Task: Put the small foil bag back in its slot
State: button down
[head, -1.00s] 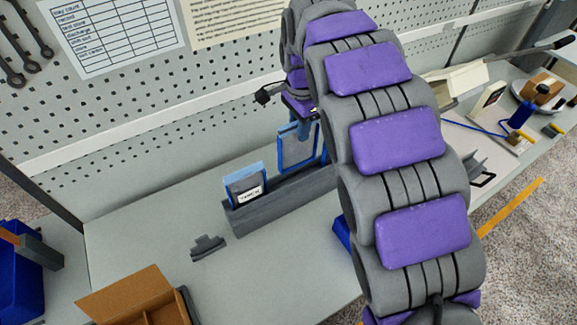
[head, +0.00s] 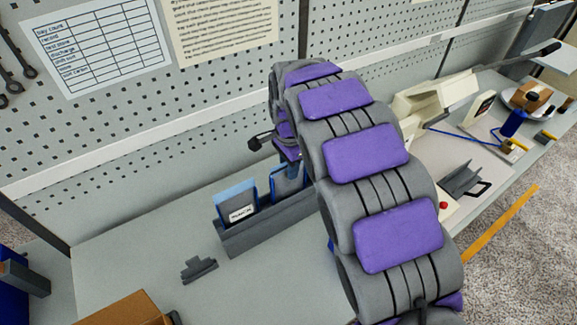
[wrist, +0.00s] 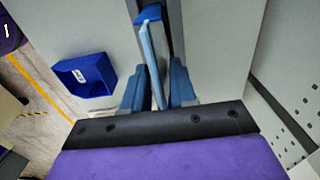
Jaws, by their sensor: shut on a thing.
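My gripper (wrist: 157,92) is shut on the small foil bag, a thin flat piece with blue edges and a greyish face (head: 288,184). The bag hangs upright at the right part of the long dark grey slotted rack (head: 262,228), and its lower part is hidden behind the rack's front wall. Whether it touches the slot's bottom cannot be seen. In the wrist view a pale blue flat face (wrist: 154,58) shows between the two blue fingers, over the rack. In the head view my arm hides most of the gripper and the rack's right end.
A light blue piece with a white label (head: 238,205) stands in the rack's left part. A small grey stepped part (head: 198,270) lies left of the rack, with a cardboard box (head: 122,308) in front. A blue bin (wrist: 82,75) shows in the wrist view. The pegboard stands behind.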

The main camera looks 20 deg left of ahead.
jog(key=c, duration=0.9)
grip_release()
jog(key=shift+a, duration=0.1)
notch_tip(320, 180, up, 12)
jog(key=shift+f+p, duration=0.15)
jog(key=shift+p, duration=0.95)
jog(key=shift+r, duration=0.25)
